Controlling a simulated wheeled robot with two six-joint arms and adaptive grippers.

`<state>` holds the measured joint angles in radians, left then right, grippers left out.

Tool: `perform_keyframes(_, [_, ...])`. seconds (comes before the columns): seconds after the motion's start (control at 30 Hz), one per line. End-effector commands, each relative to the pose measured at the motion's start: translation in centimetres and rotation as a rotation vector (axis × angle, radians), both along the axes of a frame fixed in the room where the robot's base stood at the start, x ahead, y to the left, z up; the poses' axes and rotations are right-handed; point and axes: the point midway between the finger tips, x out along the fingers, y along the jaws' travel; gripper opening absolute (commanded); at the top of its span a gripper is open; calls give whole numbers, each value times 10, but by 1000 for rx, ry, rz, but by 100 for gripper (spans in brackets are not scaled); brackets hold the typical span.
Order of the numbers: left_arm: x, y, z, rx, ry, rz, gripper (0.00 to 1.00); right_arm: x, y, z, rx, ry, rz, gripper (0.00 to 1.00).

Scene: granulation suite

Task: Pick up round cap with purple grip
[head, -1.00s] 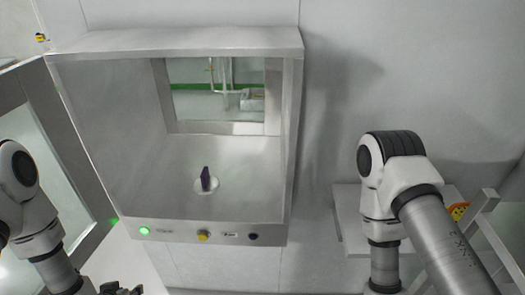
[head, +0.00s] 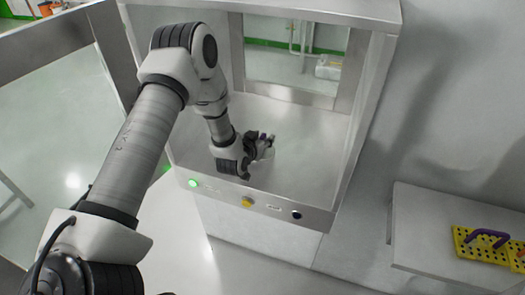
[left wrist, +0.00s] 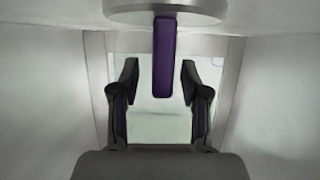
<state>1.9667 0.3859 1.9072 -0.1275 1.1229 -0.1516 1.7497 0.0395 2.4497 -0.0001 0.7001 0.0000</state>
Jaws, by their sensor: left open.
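The round cap (left wrist: 164,14) shows at the top edge of the left wrist view as a pale disc. Its upright purple grip (left wrist: 164,62) appears inverted there, pointing down the picture. My left gripper (left wrist: 158,78) is open, with one dark finger on each side of the grip and a visible gap on both sides. In the head view my left gripper (head: 264,146) is low inside the steel chamber, and it hides most of the cap. My right gripper is in neither current view.
The steel chamber (head: 318,125) has side walls, a rear window (head: 290,62) and a front sill with a green light (head: 193,184) and buttons. At right, a pale table (head: 425,222) holds a yellow perforated block (head: 470,248) with a purple handle (head: 487,236).

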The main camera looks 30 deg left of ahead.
Motion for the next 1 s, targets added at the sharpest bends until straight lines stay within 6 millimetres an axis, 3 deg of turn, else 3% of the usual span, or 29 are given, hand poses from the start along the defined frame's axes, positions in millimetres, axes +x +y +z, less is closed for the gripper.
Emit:
perform_keyframes(0.03, [0,0,1,0,0,0,46,0,0,1,0,0,0,0])
perform_keyframes(0.07, [0,0,1,0,0,0,39,0,0,1,0,0,0,0])
perform_keyframes(0.17, [0,0,1,0,0,0,3,0,0,1,0,0,0,0])
perform_keyframes(0.2, [0,0,1,0,0,0,0,0,0,1,0,0,0,0])
perform_keyframes(0.63, [0,0,4,0,1,0,0,0,0,4,0,0,-1,0])
perform_keyframes(0.93, [0,0,43,0,-2,0,0,0,0,32,0,0,-1,0])
perform_keyframes(1.0, [-13,5,40,-2,5,4,0,0,0,35,0,0,-1,0])
